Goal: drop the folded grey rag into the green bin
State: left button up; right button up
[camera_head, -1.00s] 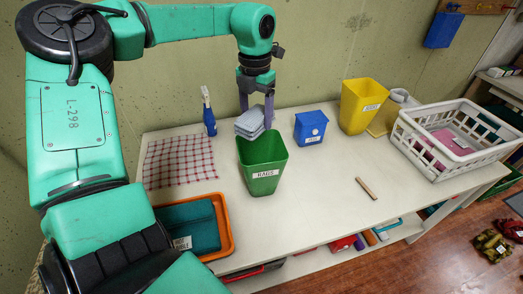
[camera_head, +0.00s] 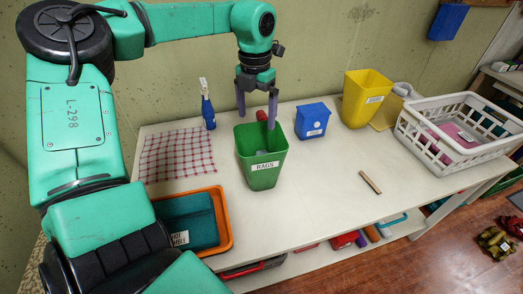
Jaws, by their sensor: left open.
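The green bin (camera_head: 262,172), labelled RAGS, stands upright on the white table. My right gripper is not in the picture.
A white basket (camera_head: 460,137) is at the right. A wooden stick (camera_head: 370,182) lies in front.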

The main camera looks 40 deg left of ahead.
pick_arm(q)
notch_tip(320, 180, up, 14)
jog(key=shift+s+d+f, duration=0.15)
jog(key=shift+f, duration=0.1)
